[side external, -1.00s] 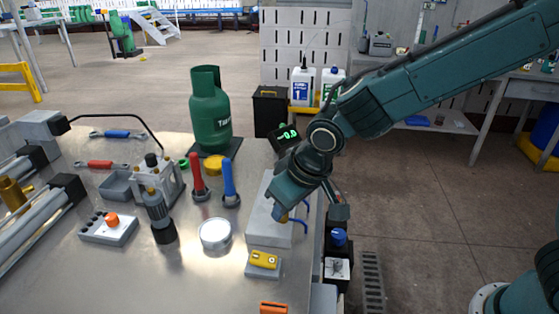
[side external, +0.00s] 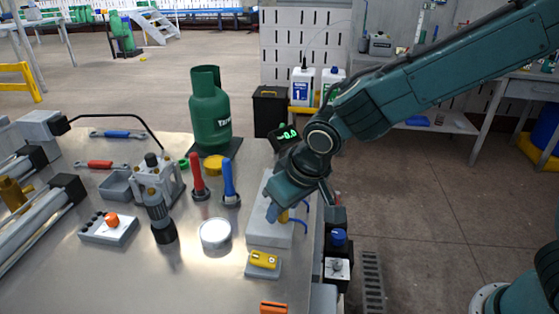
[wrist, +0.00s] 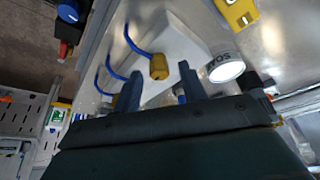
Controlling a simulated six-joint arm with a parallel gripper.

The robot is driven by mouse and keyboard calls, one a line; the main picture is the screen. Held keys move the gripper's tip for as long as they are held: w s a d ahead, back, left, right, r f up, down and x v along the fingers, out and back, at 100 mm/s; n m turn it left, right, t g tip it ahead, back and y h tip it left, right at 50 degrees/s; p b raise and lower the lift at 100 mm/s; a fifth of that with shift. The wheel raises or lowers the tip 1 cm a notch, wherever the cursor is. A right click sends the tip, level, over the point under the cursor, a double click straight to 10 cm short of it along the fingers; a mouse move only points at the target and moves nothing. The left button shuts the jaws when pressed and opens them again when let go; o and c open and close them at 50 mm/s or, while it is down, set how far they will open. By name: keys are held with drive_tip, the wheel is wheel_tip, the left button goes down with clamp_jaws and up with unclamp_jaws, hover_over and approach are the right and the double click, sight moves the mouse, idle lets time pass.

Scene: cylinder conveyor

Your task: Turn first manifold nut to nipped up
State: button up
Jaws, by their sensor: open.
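The manifold is a pale grey block (side external: 268,233) at the table's right edge, with blue hoses (side external: 301,225) on its right side. A brass nut (side external: 284,216) shows beside my gripper (side external: 277,208), which points down over the block. In the wrist view, my gripper (wrist: 160,82) is open, with a finger on each side. One brass nut (wrist: 159,67), on the end of a blue hose, appears between the fingertips and beyond them. I cannot tell which nut is the first, or whether a finger touches one.
A yellow device (side external: 263,261) sits on a grey pad in front of the block. A round white-topped tin (side external: 215,234) and red (side external: 198,180) and blue (side external: 229,180) handled tools stand left. A green gas cylinder (side external: 208,115) and a lit display (side external: 286,136) are behind.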

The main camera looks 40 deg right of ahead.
drive_tip(key=v, duration=1.3)
drive_tip(key=shift+r, duration=0.45)
drive_tip(key=shift+s, duration=0.1)
drive_tip(key=s+d+m+t, duration=0.1)
drive_tip(key=s+d, duration=1.6)
drive_tip(key=d, duration=0.3)
drive_tip(key=shift+f+h, duration=0.3)
drive_tip(key=shift+f, duration=0.05)
drive_tip(key=shift+w, duration=0.15)
